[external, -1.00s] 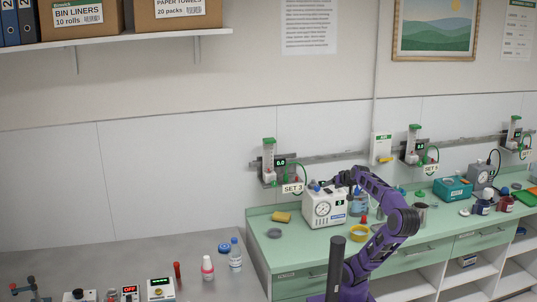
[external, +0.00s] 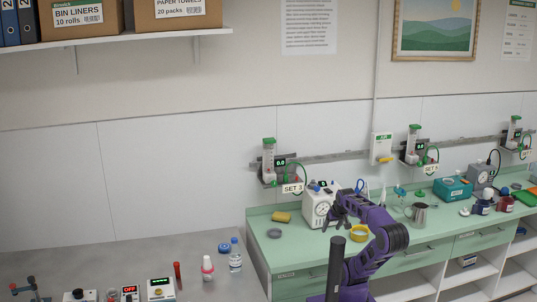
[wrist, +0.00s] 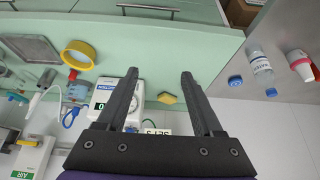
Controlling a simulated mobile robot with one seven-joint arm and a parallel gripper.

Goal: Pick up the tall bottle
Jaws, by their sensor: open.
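A tall clear bottle with a blue cap and pale label (external: 235,258) stands on the grey counter, beside a shorter bottle with a pink body and white cap (external: 207,268). In the wrist view the clear bottle (wrist: 261,68) is at the upper right, with the shorter bottle (wrist: 300,65) beyond it. My gripper (wrist: 160,75) is open and empty, its two dark fingers pointing over the green counter. In the external view my gripper (external: 336,216) is in front of the white device, to the right of the clear bottle and well apart from it.
A white device with a dial (external: 317,208), a yellow sponge (external: 282,217), a yellow ring (external: 358,234) and a metal cup (external: 419,213) stand on the green counter. A blue round lid (external: 224,248) lies by the clear bottle. The grey counter's rear left is clear.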

